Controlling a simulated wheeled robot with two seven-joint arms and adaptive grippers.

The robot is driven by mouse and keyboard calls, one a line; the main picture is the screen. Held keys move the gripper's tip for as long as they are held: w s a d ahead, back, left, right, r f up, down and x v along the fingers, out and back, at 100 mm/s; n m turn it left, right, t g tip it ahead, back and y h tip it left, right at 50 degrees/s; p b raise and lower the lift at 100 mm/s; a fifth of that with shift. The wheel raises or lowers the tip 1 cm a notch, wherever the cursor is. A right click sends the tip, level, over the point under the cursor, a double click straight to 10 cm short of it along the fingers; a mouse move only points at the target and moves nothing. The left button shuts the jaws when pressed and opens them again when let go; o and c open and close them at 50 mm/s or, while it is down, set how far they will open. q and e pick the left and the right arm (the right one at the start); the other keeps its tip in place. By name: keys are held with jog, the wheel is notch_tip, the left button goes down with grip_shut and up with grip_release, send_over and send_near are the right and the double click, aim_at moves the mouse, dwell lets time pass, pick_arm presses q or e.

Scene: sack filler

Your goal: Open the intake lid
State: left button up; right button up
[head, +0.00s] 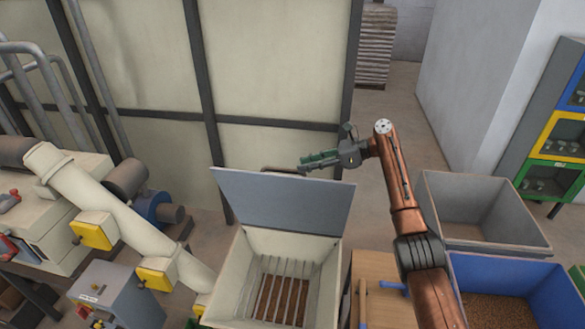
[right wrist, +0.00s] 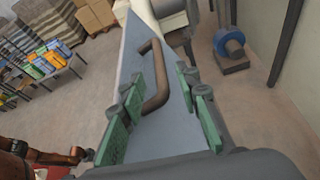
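The intake lid (head: 285,208) is a flat grey panel. It stands raised and tilted at the back edge of the cream intake hopper (head: 325,290), whose mouth is uncovered and shows a grate of metal bars. My right gripper (head: 305,163) is by the lid's upper edge, on its far side. In the right wrist view the lid (right wrist: 150,140) runs away from the camera, with a brown bar handle (right wrist: 161,72) on it. The handle lies between my green right fingers (right wrist: 158,88), which are spread with gaps on both sides. My left gripper is out of view.
A grey bin (head: 490,243) and a blue bin (head: 510,270) of brown grain stand at the right. A wooden table (head: 375,265) is beside the hopper. A cream pipe (head: 130,225) slopes down from the left. Wall panels rise behind the lid.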

jog(key=shift+v, duration=1.45)
